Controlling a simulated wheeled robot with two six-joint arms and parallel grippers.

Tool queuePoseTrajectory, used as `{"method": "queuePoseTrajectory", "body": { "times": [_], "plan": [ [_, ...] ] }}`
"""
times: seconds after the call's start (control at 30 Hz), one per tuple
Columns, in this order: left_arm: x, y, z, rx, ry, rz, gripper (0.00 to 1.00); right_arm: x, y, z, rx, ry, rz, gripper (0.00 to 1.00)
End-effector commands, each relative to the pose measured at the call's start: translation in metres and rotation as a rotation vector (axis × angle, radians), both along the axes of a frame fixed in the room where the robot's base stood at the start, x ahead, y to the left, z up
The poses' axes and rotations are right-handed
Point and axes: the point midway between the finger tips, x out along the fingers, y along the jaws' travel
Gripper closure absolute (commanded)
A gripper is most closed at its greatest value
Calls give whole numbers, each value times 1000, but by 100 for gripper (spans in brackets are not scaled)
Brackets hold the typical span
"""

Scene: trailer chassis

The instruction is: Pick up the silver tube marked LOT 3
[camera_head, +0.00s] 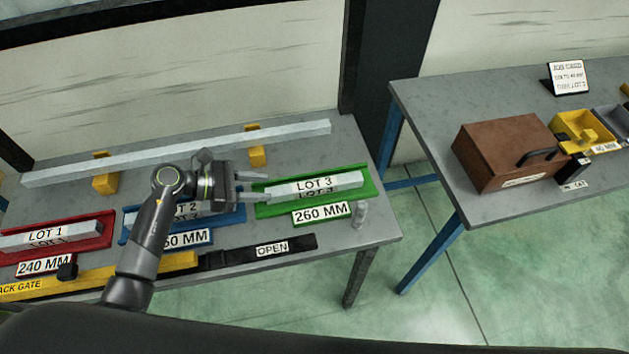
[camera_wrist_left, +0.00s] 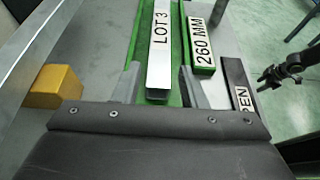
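The silver tube marked LOT 3 (camera_head: 315,186) lies in the green tray (camera_head: 369,187) on the grey bench; its near end shows in the left wrist view (camera_wrist_left: 159,68). My left gripper (camera_head: 262,188) is at the left end of the green tray. In the left wrist view its open fingers (camera_wrist_left: 160,90) stand to either side of the tube's end, with gaps and nothing held. A sign reading 260 MM (camera_head: 321,213) is on the tray's front. My right gripper is not in the head view; a dark arm part shows at the right of the left wrist view.
A red tray with the LOT 1 tube (camera_head: 45,235) and a blue tray (camera_head: 233,216) with LOT 2 lie left. A long silver bar (camera_head: 200,150) rests on yellow blocks behind. A yellow and black gate strip (camera_head: 190,262) runs along the front. A small grey cylinder (camera_head: 360,214) stands right.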

Motion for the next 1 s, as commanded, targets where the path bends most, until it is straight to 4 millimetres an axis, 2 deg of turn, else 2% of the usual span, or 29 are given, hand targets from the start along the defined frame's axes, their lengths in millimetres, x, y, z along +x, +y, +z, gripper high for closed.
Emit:
{"method": "queuePoseTrajectory", "body": {
  "times": [0.1, 0.27, 0.4, 0.7, 1.0],
  "plan": [
    [4, -12, -3, -2, 1, 1, 62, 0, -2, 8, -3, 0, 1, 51],
    [6, -17, -7, 0, 1, 2, 62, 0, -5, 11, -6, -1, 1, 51],
    [9, -29, -9, -3, 2, 1, 62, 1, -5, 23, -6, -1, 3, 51],
    [18, -57, -25, -3, 2, 1, 62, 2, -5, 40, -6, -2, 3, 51],
    [20, -60, -30, 1, 0, 1, 62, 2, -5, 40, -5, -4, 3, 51]
  ]
}}
